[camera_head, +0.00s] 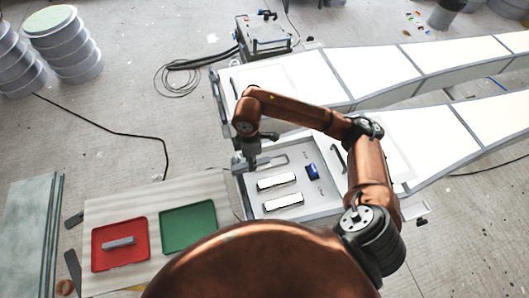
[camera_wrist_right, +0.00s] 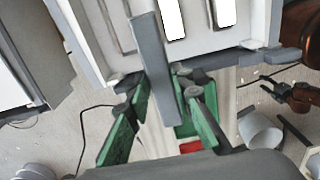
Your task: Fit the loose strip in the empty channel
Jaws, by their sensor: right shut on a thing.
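My right gripper (camera_wrist_right: 165,112) is shut on a grey strip (camera_wrist_right: 153,60), which stands out between its green fingers. In the head view the right gripper (camera_head: 249,163) is over the left edge of the pale panel (camera_head: 326,204). The empty channel (camera_wrist_right: 124,24) shows as a grey recess in the wrist view, just left of the strip's far end; I cannot tell whether they touch. Two white-filled channels (camera_head: 277,182) (camera_head: 283,201) lie beside it. Another grey bar (camera_head: 118,243) lies in the red tray (camera_head: 97,262).
A green tray (camera_head: 188,228) beside the red one looks empty. A small blue object (camera_head: 312,171) lies on the panel. Long white mould sections (camera_head: 440,60) stretch to the right. A machine (camera_head: 264,36) with cables stands behind. Drums (camera_head: 68,45) stand at the upper left.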

